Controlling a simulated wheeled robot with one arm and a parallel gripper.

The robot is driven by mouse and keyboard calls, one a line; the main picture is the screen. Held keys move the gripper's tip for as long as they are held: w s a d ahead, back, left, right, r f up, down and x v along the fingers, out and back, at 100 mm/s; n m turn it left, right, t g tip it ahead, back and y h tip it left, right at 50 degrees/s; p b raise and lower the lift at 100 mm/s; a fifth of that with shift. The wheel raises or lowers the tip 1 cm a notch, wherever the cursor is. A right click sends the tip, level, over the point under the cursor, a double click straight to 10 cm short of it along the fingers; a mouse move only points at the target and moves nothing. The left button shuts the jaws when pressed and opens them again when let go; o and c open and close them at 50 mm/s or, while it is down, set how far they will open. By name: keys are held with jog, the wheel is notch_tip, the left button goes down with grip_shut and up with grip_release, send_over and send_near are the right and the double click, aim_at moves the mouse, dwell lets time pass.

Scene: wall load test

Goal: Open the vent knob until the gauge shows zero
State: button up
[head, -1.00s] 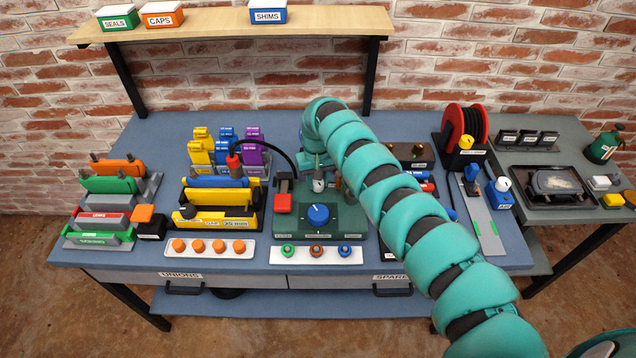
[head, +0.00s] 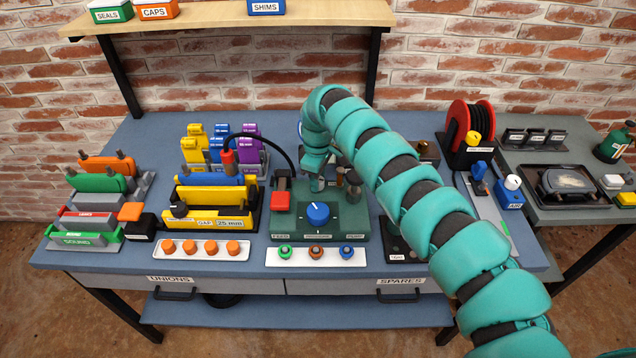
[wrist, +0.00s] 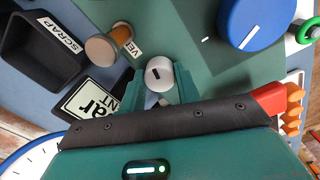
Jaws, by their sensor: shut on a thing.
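My gripper (wrist: 158,88) points down over the green panel (head: 340,232), its teal fingers on both sides of a pale round knob (wrist: 160,72) with a black mark. It is shut on this knob. The pale knob also shows in the head view (head: 317,185), under my wrist. A grey-capped knob with an orange stem (wrist: 104,46) stands apart from the fingers; a partly hidden label reading "VEN" (wrist: 132,46) lies beside it. A white gauge dial (wrist: 30,150) is cut off at the lower left of the wrist view; its needle is not visible.
A large blue knob (head: 318,214) and a red block (head: 280,201) are on the same panel. A black bin (wrist: 42,50) marked SCRAP is nearby. A plate reading "bar" (wrist: 88,106) is partly hidden. A tray of small coloured parts (head: 316,256) lies in front.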

jog(key=shift+n+b, duration=0.65)
jog(key=shift+n, duration=0.45)
jog(key=o, duration=1)
jog(key=shift+r, duration=0.1)
notch_tip(320, 180, up, 17)
jog(key=shift+s+r+b, duration=0.1)
jog(key=shift+s+b, duration=0.05)
jog(key=shift+b, duration=1.1)
